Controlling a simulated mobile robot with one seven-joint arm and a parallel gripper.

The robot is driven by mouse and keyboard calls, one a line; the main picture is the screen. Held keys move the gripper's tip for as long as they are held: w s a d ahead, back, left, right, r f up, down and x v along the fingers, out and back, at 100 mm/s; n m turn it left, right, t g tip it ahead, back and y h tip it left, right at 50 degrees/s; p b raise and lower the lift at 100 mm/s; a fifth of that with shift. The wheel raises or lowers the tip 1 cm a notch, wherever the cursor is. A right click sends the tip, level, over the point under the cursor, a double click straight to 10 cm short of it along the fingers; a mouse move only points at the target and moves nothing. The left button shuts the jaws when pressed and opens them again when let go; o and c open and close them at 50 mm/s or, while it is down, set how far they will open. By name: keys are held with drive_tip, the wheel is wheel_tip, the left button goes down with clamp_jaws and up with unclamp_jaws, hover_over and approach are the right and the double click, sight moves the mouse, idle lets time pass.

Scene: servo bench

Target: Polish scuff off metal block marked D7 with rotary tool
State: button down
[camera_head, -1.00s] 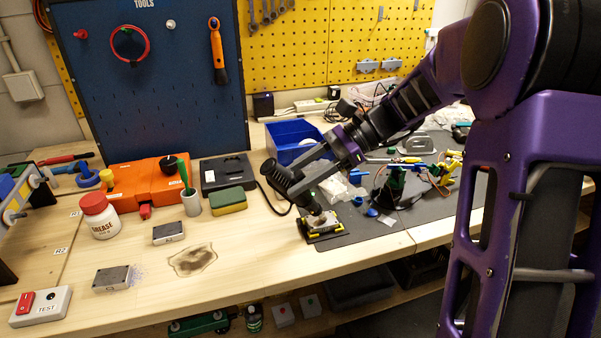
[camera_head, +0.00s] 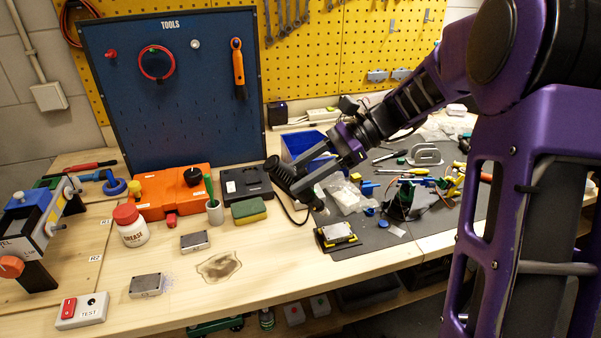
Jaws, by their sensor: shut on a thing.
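My gripper (camera_head: 297,173) is shut on a black rotary tool (camera_head: 278,172), whose cord hangs down beside it. The tool's tip points down and right, a little above a metal block (camera_head: 338,231). That block sits in a black holder with yellow corners (camera_head: 324,243) on the front edge of the grey mat. Its top looks plain light grey; I cannot read any marking on it. Two other grey metal blocks lie on the wood at left: one (camera_head: 194,241) near the sponge, one (camera_head: 147,285) nearer the front edge. Their markings are too small to read.
A brown stain (camera_head: 218,266) marks the wood. A grease jar (camera_head: 131,229), a green and yellow sponge (camera_head: 249,210), an orange case (camera_head: 170,195) and a test switch box (camera_head: 82,310) stand at left. A blue bin (camera_head: 301,143) is behind my gripper. Small parts clutter the mat.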

drive_tip(key=shift+r+p, duration=0.5)
drive_tip(key=shift+r, duration=0.65)
